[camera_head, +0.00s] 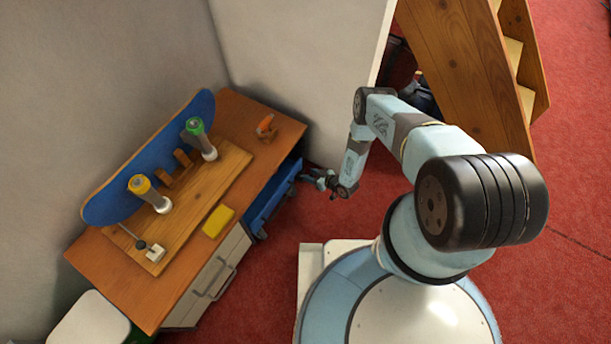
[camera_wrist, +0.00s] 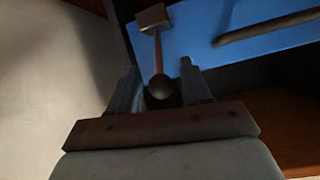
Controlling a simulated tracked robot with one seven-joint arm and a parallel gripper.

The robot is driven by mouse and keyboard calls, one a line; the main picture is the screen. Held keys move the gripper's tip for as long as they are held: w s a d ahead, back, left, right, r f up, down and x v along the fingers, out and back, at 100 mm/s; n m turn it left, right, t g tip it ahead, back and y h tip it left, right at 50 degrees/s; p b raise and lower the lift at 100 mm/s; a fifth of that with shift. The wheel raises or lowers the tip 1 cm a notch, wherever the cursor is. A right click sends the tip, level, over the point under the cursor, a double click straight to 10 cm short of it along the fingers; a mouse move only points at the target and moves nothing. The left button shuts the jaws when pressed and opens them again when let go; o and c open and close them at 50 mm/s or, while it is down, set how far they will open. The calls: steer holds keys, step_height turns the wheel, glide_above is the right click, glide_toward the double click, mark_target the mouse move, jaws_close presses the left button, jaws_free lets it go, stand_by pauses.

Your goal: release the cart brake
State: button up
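In the wrist view a thin reddish lever (camera_wrist: 158,52) runs from a small block (camera_wrist: 153,18) down to a round dark knob (camera_wrist: 160,87). I take this for the brake lever, though no label shows. My gripper (camera_wrist: 160,92) has one finger on each side of the knob, with narrow gaps that look open. Whether a finger touches the knob I cannot tell. In the head view my gripper (camera_head: 325,183) is low beside the blue front (camera_head: 270,205) of the wooden-topped unit. The lever cannot be made out there.
The wooden top (camera_head: 110,278) carries a blue skateboard-like board (camera_head: 115,208), a wooden base with yellow (camera_head: 140,185) and green (camera_head: 195,126) knobbed posts, a yellow block (camera_head: 218,221) and an orange-handled tool (camera_head: 265,125). A white wall panel (camera_head: 300,60) stands behind. Red floor (camera_head: 400,200) is clear nearby.

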steer(key=v, duration=1.3)
steer(key=shift+d+r, duration=0.2)
steer(key=shift+d, duration=0.15)
steer(key=shift+s, duration=0.2)
